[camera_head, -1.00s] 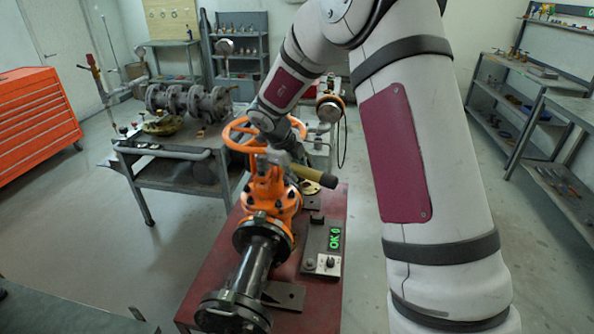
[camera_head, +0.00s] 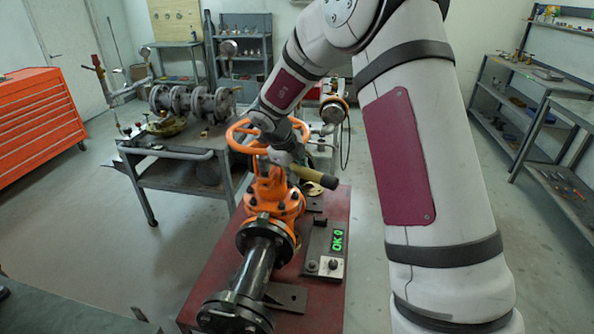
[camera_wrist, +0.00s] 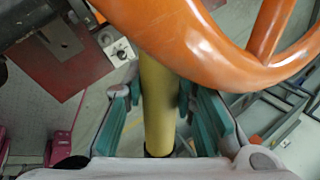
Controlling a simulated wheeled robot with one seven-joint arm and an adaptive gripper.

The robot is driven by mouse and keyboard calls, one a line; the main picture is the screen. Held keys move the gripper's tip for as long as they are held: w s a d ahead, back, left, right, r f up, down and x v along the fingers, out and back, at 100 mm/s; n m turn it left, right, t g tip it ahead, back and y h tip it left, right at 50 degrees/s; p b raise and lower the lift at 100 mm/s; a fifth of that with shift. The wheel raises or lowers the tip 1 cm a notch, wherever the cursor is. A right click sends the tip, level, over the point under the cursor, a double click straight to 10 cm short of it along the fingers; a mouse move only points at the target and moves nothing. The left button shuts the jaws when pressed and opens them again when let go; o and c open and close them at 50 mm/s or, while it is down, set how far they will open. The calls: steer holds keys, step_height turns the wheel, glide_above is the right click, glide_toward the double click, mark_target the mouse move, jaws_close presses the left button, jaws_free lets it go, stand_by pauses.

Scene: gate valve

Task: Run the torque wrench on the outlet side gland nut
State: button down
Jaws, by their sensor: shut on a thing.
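The orange gate valve (camera_head: 273,195) stands on a dark red bench, with its orange handwheel (camera_head: 240,137) on top and black flanged pipe (camera_head: 256,270) toward me. My gripper (camera_wrist: 158,112) is shut on the yellow handle of the torque wrench (camera_wrist: 158,95). In the head view the yellow handle (camera_head: 314,176) sticks out to the right of the valve's upper part, just below the handwheel. The handwheel rim (camera_wrist: 200,45) passes close in front of my gripper in the wrist view. The wrench's head and the gland nuts are hidden, so I cannot tell whether they touch.
A control box (camera_head: 323,247) with a green "OK 0" display sits on the red bench (camera_head: 225,250), right of the pipe. A grey cart (camera_head: 170,175) with flanged parts stands behind left. An orange drawer cabinet (camera_head: 38,120) is far left. Shelves (camera_head: 535,100) line the right wall.

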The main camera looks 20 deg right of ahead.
mark_target(332, 179)
steer(key=shift+f, duration=1.35)
stand_by(1.2)
steer(key=shift+r, duration=0.3)
stand_by(0.5)
steer(key=shift+r+p, duration=0.6)
steer(key=shift+r, duration=0.8)
steer(key=shift+s+d+p, duration=0.95)
steer(key=shift+s, duration=0.65)
steer(key=shift+s+d+p, duration=0.9)
steer(key=shift+s+d, duration=0.05)
steer(key=shift+s, duration=0.6)
steer(key=shift+s+d+p, duration=0.95)
steer(key=shift+s, duration=0.65)
steer(key=shift+s+d, duration=0.45)
steer(key=shift+s, duration=0.15)
steer(key=shift+s+d, duration=0.4)
steer(key=shift+s, duration=0.2)
